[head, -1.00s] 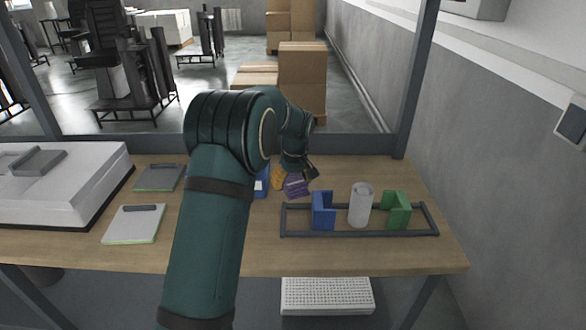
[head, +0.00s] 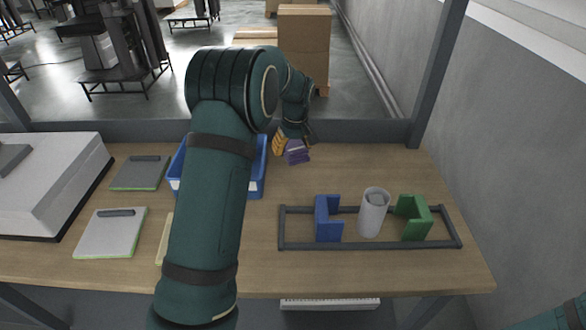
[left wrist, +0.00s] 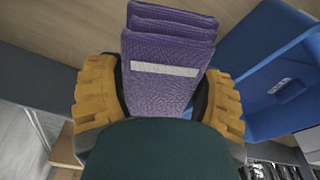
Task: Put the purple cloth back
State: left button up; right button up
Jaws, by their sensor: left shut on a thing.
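The purple cloth (head: 297,151) is a folded, ribbed stack with a pale stripe. It is at the back of the wooden table, right of the blue bin (head: 256,184), and appears outside it. My left gripper (head: 287,147) has yellow fingers shut on the cloth. In the left wrist view the cloth (left wrist: 165,92) sits between both fingers and sticks out past them, with the blue bin (left wrist: 262,65) to its right. I cannot tell whether the cloth touches the table. My left arm hides much of the bin. My right gripper is out of view.
A dark rack frame (head: 452,243) holds a blue bracket (head: 328,222), a white cylinder (head: 373,212) and a green bracket (head: 413,218). Two flat pads (head: 110,235) (head: 138,176) and a large white box (head: 48,180) are at left. Bare table (head: 365,170) lies right of the cloth.

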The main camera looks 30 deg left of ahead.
aim_at(295, 147)
pick_arm(q)
notch_tip(295, 147, down, 9)
jog(key=shift+r+b, duration=0.2)
jog(key=shift+b, duration=0.65)
jog(key=shift+r, duration=0.1)
jog(key=o, duration=1)
jog(key=r+p, duration=0.1)
jog(key=r, duration=0.3)
jog(key=d+r, duration=0.1)
jog(key=r, duration=0.3)
jog(key=s+r+p, duration=0.1)
jog(key=r, duration=0.3)
jog(key=shift+d+p, duration=0.2)
jog(key=shift+p, duration=0.15)
jog(key=shift+f, duration=0.1)
